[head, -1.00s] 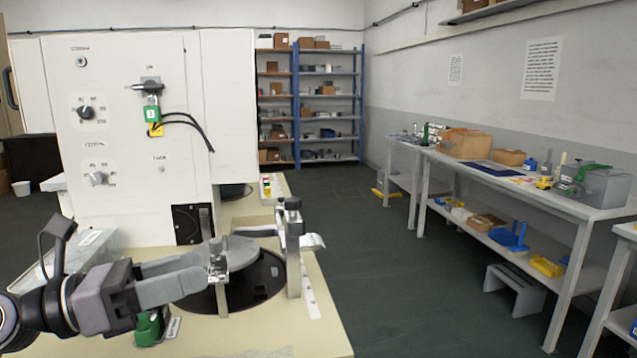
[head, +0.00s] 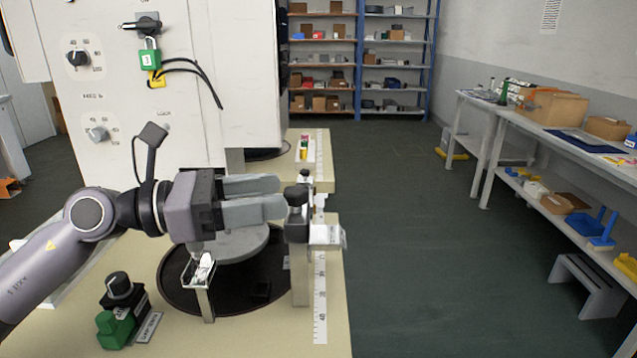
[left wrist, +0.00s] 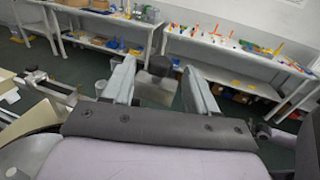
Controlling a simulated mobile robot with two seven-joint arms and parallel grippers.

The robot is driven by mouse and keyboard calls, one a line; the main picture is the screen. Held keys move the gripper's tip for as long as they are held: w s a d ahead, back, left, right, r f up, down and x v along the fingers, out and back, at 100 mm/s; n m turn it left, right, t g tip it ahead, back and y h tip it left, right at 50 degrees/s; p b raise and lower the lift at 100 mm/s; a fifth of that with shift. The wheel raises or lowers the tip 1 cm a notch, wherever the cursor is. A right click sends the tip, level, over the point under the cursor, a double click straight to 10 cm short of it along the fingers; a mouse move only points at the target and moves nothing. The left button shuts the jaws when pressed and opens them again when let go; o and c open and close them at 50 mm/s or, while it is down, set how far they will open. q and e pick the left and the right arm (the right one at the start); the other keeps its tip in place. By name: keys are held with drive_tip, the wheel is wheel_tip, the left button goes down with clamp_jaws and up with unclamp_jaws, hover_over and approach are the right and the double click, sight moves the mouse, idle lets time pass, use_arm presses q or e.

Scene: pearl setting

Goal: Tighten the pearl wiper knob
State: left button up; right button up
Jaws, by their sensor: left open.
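A dark wiper knob (head: 297,195) stands on top of a metal post (head: 300,270) at the right edge of the round plate. My left gripper (head: 284,195) is open, its two grey fingers level and pointing right, with their tips at the knob. In the left wrist view the dark knob (left wrist: 159,66) and a grey block (left wrist: 155,90) under it show in the gap between the fingers of my left gripper (left wrist: 162,80). I cannot tell whether a finger touches the knob. My right gripper is not in view.
A grey disc (head: 230,244) lies on the black round plate (head: 262,275). A smaller bracket (head: 200,290) stands at its front left. A green and black knob unit (head: 118,310) sits at the bench front. The white cabinet (head: 190,90) rises behind. The floor to the right is open.

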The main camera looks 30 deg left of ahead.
sight(301, 189)
use_arm(q)
drive_tip(key=shift+p+x, duration=0.75)
drive_tip(key=shift+x, duration=1.4)
drive_tip(key=shift+w+d+r+p, duration=0.15)
drive_tip(key=shift+w+d+p, duration=0.55)
drive_tip(key=shift+w+d, duration=0.1)
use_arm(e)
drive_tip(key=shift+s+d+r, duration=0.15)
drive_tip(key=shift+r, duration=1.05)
